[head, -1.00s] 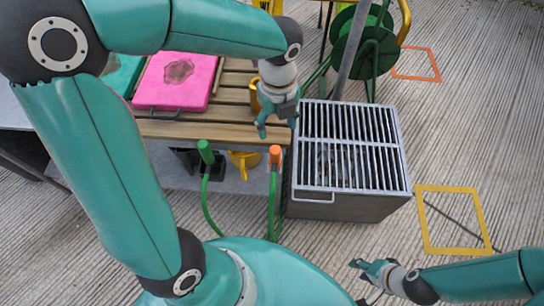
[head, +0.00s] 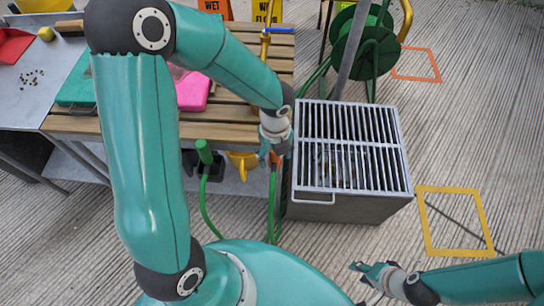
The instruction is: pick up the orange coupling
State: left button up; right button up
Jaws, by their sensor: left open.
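The orange coupling (head: 274,158) sits at the top end of a green hose at the bench's front edge, mostly hidden by my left gripper. My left gripper (head: 270,154) is open and points down at the coupling, with its fingers overlapping it in the picture. I cannot tell whether they touch it. My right gripper (head: 358,272) is open and empty, low over the ground at the lower right.
A green coupling (head: 204,152) on another hose stands to the left. A grey grated box (head: 350,205) stands close on the right. The slatted bench (head: 225,133) lies behind.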

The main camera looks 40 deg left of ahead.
pick_arm(q)
jog(key=shift+f, duration=0.3)
jog(key=c, duration=1.2)
jog(key=shift+o, duration=0.2)
